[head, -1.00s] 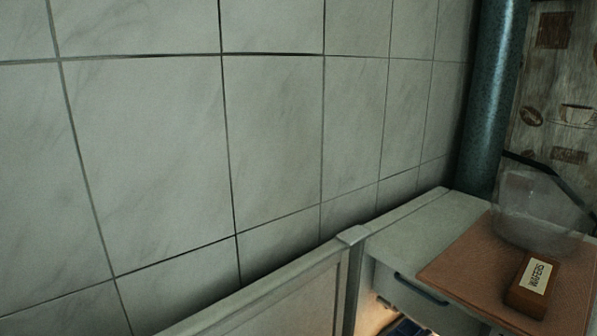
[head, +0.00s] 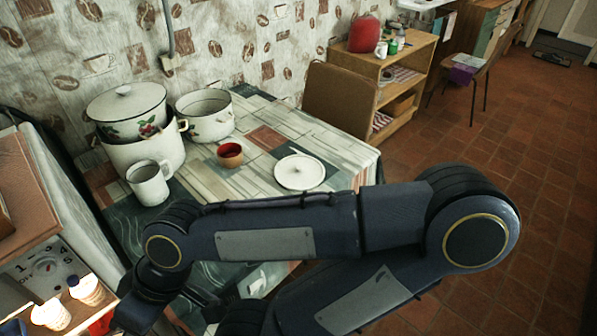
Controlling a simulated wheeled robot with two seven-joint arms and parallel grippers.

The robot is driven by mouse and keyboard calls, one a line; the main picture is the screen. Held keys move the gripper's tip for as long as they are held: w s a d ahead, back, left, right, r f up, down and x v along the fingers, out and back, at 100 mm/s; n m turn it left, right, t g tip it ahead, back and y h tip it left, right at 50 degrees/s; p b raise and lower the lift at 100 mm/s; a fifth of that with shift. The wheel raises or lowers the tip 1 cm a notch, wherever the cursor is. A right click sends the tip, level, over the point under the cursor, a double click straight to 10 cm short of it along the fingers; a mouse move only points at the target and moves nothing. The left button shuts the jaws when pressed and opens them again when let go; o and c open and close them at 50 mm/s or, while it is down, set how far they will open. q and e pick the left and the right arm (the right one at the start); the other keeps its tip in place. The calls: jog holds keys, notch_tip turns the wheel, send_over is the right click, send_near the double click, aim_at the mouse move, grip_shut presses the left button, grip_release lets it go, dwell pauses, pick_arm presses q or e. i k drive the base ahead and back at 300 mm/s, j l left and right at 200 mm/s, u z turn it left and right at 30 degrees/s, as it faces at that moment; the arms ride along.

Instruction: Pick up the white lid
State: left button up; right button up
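A white lid (head: 300,172) with a knob lies flat on the table, towards its right front edge. Another white lid (head: 125,97) sits on the stacked white pots (head: 148,152) at the table's left back. One dark arm of mine, its elbow at the right, crosses in front of the table below the loose lid. Its wrist end is at the lower left, and I see no gripper fingers there. No gripper is at either lid.
An open white pot (head: 206,128), a white mug (head: 149,185) and a small red-brown cup (head: 230,154) stand on the table (head: 335,148). A stove (head: 50,262) is at left. A wooden shelf (head: 400,75) stands beyond the table. Tiled floor is clear at right.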

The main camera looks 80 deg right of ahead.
aim_at(298, 173)
jog(key=k+l+z, duration=0.15)
jog(key=z, duration=2.65)
jog(key=i+l+u, duration=0.15)
jog(key=i+u, duration=0.15)
jog(key=u, duration=0.15)
jog(key=i+l+u, duration=0.25)
jog(key=u, duration=0.2)
jog(key=i+l+u, duration=0.2)
jog(key=l+u, duration=0.25)
jog(key=j, duration=0.1)
